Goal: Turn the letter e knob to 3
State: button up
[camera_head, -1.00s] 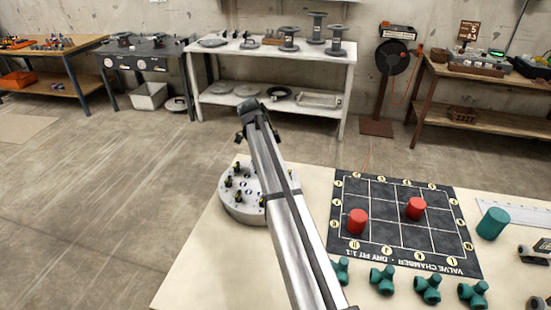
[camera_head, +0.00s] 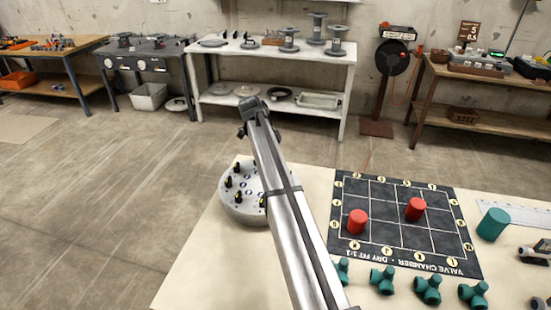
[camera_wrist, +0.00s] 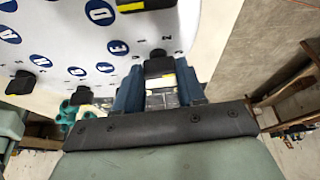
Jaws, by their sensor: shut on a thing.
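The round pale panel with several black knobs (camera_head: 233,212) stands at the table's left end in the head view, partly behind my arm. In the wrist view its face (camera_wrist: 70,35) carries blue letter discs. The letter e disc (camera_wrist: 117,48) is just left of a black knob with a yellow mark (camera_wrist: 158,68). My gripper (camera_wrist: 158,92) is shut on this knob, one blue finger on each side. A small printed 2 shows just beyond the knob. Its other numbers and exact pointing are not clear. In the head view the gripper is hidden behind my arm.
Other black knobs (camera_wrist: 145,5) stand close by on the panel. A dark grid board (camera_head: 400,235) with two red cylinders lies right of my arm. Several green pipe fittings (camera_head: 428,290) lie along its front edge. A green cylinder (camera_head: 493,224) stands further right.

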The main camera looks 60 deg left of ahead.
jog(key=o, duration=1.1)
jog(key=shift+c, duration=0.2)
jog(key=shift+r, duration=0.1)
jog(key=v, duration=1.3)
jog(key=shift+r, duration=0.3)
jog(key=shift+s+a, duration=0.1)
